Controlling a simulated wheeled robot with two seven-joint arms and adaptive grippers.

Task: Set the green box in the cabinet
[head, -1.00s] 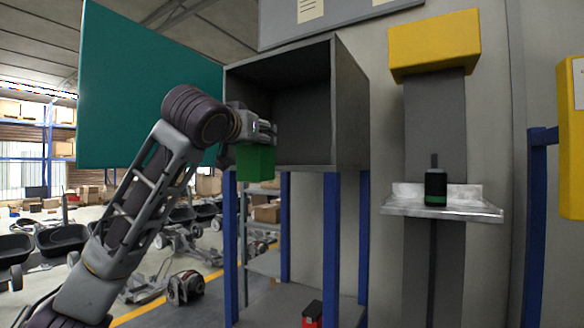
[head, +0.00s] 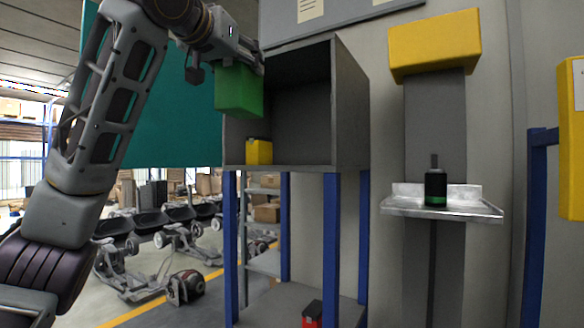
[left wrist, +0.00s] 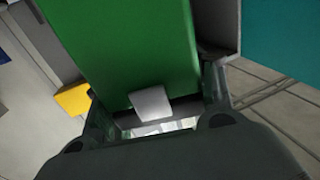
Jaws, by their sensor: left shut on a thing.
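The green box (head: 239,91) is held by my left gripper (head: 236,62) in front of the upper left of the cabinet opening. The box fills the top of the left wrist view (left wrist: 125,45) between the fingers of my left gripper (left wrist: 160,110). The cabinet (head: 351,110) is a grey open-fronted box on blue legs, its teal door (head: 185,125) swung open to the left. A yellow box (head: 259,152) stands inside the cabinet, on its floor at the left. My right gripper is in neither view.
A metal shelf (head: 470,208) on the right holds a dark bottle-like object (head: 436,187), under a yellow block (head: 434,45). A red and black object (head: 312,314) lies on the lower shelf below the cabinet. The cabinet's middle and right floor look clear.

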